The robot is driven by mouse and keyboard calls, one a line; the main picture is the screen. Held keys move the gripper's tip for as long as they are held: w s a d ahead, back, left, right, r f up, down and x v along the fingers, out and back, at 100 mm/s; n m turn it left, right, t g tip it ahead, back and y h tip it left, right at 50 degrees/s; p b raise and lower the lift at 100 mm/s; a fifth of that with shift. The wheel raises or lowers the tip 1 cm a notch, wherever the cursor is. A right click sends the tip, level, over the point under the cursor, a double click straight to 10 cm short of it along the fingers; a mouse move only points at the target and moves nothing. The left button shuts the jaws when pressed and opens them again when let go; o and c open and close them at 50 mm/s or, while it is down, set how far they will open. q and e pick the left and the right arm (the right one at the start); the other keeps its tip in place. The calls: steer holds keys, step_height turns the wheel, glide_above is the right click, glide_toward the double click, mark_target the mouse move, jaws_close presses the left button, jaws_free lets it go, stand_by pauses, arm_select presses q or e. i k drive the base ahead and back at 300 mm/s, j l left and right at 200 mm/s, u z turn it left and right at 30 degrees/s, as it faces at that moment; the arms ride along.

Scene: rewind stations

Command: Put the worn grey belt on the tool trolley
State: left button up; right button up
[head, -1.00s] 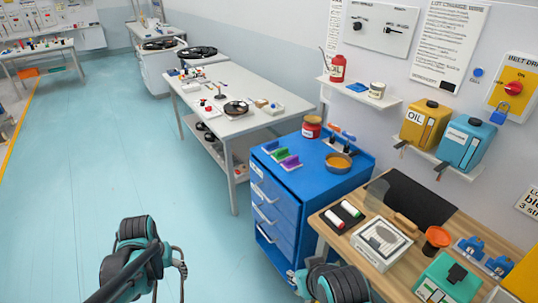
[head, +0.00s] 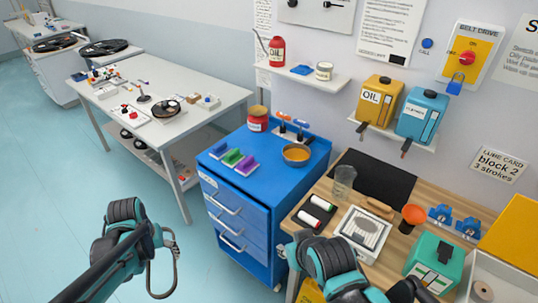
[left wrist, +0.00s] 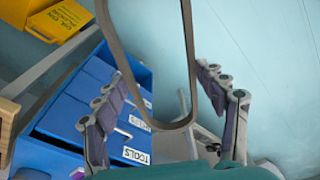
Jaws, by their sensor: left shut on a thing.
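The tool trolley (head: 272,181) is a blue drawer cabinet right of my left gripper in the head view. Its side and TOOLS label show in the left wrist view (left wrist: 92,98). My left gripper (head: 167,240) is left of the trolley, out over the floor. It is shut on the worn grey belt (head: 176,275), a thin loop hanging down. In the left wrist view the belt (left wrist: 137,70) runs as a long loop between the fingers (left wrist: 165,108). My right arm is over the wooden bench's front; its gripper (head: 290,250) is mostly hidden.
The wooden bench (head: 322,188) stands close on the right, a white table (head: 215,95) behind. The floor at left is clear.

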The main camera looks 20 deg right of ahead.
mark_target(252, 147)
steer(key=i+j+z, duration=0.15)
steer(key=z, duration=0.3)
steer(key=i+j+z, duration=0.2)
steer(key=z, duration=0.25)
steer(key=i+j+z, duration=0.15)
steer(key=j+z, duration=0.15)
steer(key=z, duration=0.15)
steer(key=i+j+z, duration=0.1)
steer(key=j+z, duration=0.2)
steer(key=z, duration=0.15)
